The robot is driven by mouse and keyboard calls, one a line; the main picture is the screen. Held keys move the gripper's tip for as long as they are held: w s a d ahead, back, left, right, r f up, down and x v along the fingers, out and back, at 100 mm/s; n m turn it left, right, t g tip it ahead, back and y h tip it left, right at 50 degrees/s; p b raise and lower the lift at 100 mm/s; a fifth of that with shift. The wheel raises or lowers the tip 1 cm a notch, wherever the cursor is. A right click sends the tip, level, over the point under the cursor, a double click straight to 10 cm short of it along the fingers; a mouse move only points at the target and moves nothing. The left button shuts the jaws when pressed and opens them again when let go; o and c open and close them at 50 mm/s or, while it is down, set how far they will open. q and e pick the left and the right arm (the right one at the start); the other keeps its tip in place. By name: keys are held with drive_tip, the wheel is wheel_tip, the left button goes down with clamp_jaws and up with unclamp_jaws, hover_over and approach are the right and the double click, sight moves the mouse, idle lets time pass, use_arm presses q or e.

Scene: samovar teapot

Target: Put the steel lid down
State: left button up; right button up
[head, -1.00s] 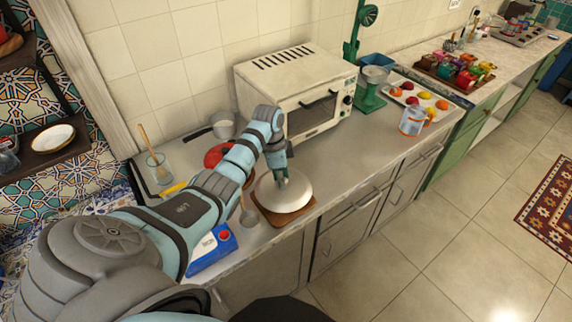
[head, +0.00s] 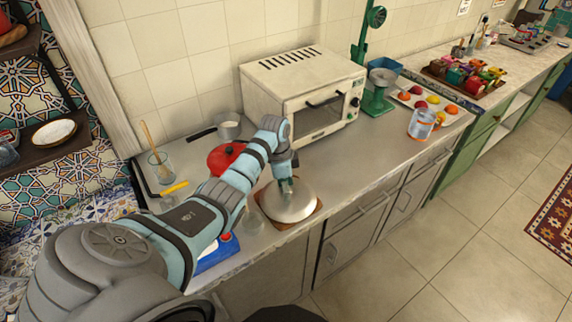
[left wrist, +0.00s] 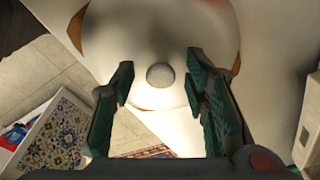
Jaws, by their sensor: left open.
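The steel lid (head: 290,207) lies on a brown wooden board (head: 262,207) near the counter's front edge. It is a shiny round disc, and its round knob (left wrist: 160,75) shows in the left wrist view. My left gripper (head: 287,186) is directly over the lid, pointing down. In the left wrist view my left gripper (left wrist: 159,88) is open, with one finger on each side of the knob and a visible gap to both. My right gripper is not in view.
A toaster oven (head: 308,92) stands behind the lid. A red pot (head: 219,158) and a saucepan (head: 229,129) are behind and left. A blue scale (head: 217,254) is at the front left, partly behind my arm. Bare counter (head: 352,165) lies to the right.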

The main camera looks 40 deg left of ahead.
sight(281, 194)
use_arm(q)
wheel_tip(281, 194, up, 12)
drive_tip(key=s+a+p, duration=0.1)
drive_tip(key=shift+a, duration=0.1)
idle(0.4)
